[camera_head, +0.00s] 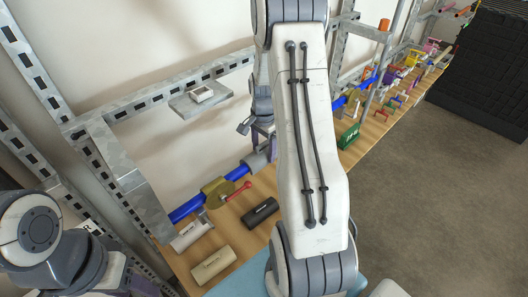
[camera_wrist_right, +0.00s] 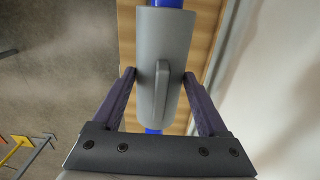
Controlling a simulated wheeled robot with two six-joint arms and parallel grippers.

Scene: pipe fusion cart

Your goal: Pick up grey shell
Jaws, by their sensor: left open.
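The grey shell (camera_wrist_right: 165,65) is a half-round grey cover with a raised rib, lying over a blue pipe in the right wrist view. In the head view its end (camera_head: 256,161) shows on the pipe, partly hidden behind my right arm. My right gripper (camera_wrist_right: 159,74) is open, with one purple finger on each side of the shell. The right finger is close against the shell's edge; I cannot tell whether it touches. In the head view my right gripper (camera_head: 263,134) is partly hidden. My left gripper (camera_head: 140,287) is open at the lower left edge, partly cut off.
The blue pipe (camera_head: 187,209) runs along the wooden bench, with an olive clamp (camera_head: 216,190) and red handle (camera_head: 236,192). A black block (camera_head: 260,212), beige block (camera_head: 213,266) and pale block (camera_head: 191,234) lie in front. A metal shelf (camera_head: 201,97) projects behind. Coloured tools crowd the far bench.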

